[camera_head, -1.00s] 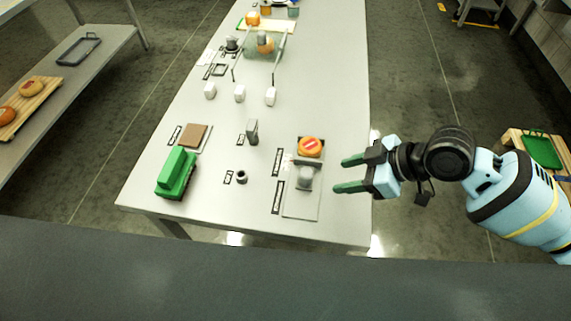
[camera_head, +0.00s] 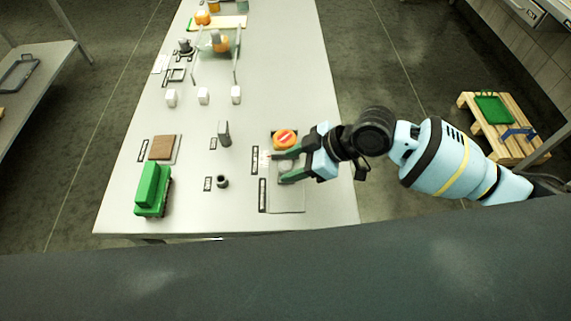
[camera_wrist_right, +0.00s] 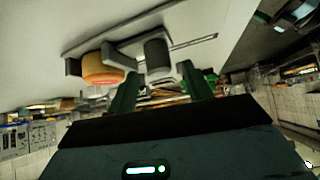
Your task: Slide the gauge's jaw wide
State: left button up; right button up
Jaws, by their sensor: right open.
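The gauge (camera_head: 287,201) is a grey plate near the table's front right corner, with an orange wheel with a red-and-white label (camera_head: 285,138) at its far end. In the right wrist view the wheel (camera_wrist_right: 103,70) sits between a fixed end jaw (camera_wrist_right: 72,66) and the sliding jaw (camera_wrist_right: 124,48). A grey cylindrical knob (camera_wrist_right: 157,58) stands beside that jaw, and a slot (camera_wrist_right: 195,41) runs on past it. My right gripper (camera_head: 279,167) is open, its green fingers reaching in from the right around the knob's place; contact cannot be told. My left gripper is not in view.
Several white blocks (camera_head: 203,96) stand farther back. The table's right edge is close to the gauge.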

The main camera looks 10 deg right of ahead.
jog(key=shift+x, duration=1.4)
jog(key=shift+c, duration=0.2)
grip_shut()
